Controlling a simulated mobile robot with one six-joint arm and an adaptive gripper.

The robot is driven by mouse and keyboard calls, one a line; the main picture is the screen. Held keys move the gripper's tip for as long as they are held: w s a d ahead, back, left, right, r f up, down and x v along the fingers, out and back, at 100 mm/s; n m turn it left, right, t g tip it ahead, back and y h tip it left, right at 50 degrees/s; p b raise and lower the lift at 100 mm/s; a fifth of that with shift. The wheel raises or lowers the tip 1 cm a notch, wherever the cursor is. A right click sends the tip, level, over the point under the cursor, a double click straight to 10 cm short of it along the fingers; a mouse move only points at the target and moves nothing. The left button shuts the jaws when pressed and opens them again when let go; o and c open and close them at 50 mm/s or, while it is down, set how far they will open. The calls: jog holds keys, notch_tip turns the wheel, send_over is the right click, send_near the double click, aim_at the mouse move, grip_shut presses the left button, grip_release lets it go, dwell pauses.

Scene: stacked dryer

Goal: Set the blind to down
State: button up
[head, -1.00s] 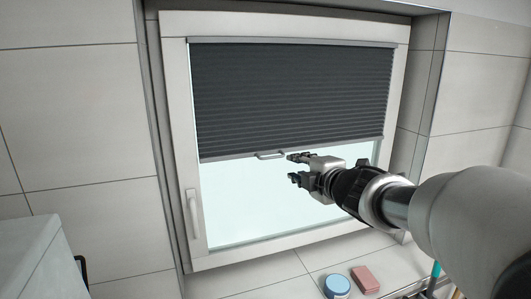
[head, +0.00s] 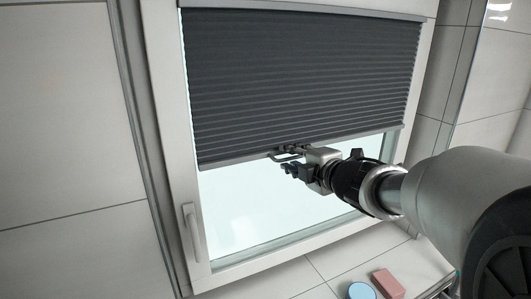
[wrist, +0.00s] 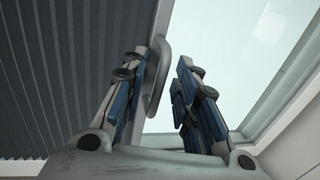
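The dark pleated blind (head: 300,75) covers the upper part of the window, with bright glass showing below its bottom rail. A small grey handle (head: 284,156) sticks out from the middle of that rail. My gripper (head: 285,160) is at the handle, its fingers apart. In the wrist view my gripper (wrist: 155,85) shows two separated fingers, with the pale handle (wrist: 158,72) right beside the left finger, seemingly on its inner side. I cannot tell whether they touch. The blind (wrist: 60,70) fills the left of that view.
A white window frame (head: 175,150) with a lever handle (head: 191,232) surrounds the glass. A blue round item (head: 361,291) and a pink block (head: 388,283) lie on the tiled ledge below.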

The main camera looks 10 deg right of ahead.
jog(key=shift+w, duration=0.1)
jog(key=shift+d, duration=0.1)
jog(key=shift+c, duration=0.5)
grip_shut()
